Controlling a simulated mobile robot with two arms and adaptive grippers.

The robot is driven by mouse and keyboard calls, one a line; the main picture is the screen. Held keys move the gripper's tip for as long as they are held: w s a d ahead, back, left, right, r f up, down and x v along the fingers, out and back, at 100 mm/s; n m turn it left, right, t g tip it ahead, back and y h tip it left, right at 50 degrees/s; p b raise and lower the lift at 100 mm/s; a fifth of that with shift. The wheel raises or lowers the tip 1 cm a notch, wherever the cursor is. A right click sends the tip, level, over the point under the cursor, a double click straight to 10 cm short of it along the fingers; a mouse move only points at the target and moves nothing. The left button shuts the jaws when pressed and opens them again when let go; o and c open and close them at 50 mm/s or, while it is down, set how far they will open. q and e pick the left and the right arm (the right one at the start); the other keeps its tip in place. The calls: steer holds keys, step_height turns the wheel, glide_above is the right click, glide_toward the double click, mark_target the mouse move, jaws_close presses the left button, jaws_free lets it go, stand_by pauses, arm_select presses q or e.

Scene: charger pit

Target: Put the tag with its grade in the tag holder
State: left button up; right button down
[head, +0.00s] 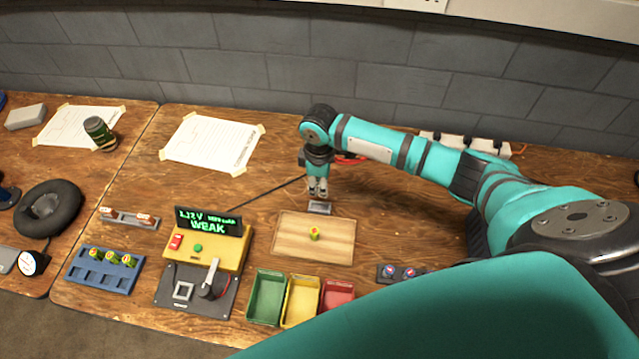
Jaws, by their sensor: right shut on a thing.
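My right gripper (318,190) points down above the back edge of the wooden board. It is shut on what appears to be a tag, mostly hidden between the fingertips; its marking cannot be read. A small grey holder (320,208) stands right below the fingertips at the board's back edge; I cannot tell whether they touch. The wooden board (285,247) bears a small yellow battery (314,233) in its middle. The tester (221,256) has a display (208,222) with green letters, among them "WEAK". My left gripper is not in view.
Green (267,298), yellow (301,302) and red (338,297) bins stand in front of the board. A blue rack (105,271) holds several batteries. A grey tray (130,219) is behind it. A dark tray with round pieces (388,272) sits right. A power strip (466,143) lies behind my arm.

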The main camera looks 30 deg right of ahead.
mark_target(320, 208)
steer(key=shift+d+f+b, duration=0.1)
steer(key=shift+f+b, duration=0.6)
steer(key=shift+f, duration=0.15)
step_height(320, 208, down, 4)
steer(key=b, duration=0.4)
steer(key=shift+r, duration=0.15)
steer(key=shift+f, duration=0.4)
steer(key=shift+f, duration=0.1)
steer(key=shift+f, duration=0.75)
steer(key=c, duration=1.2)
jaws_free()
steer(key=shift+o, duration=0.2)
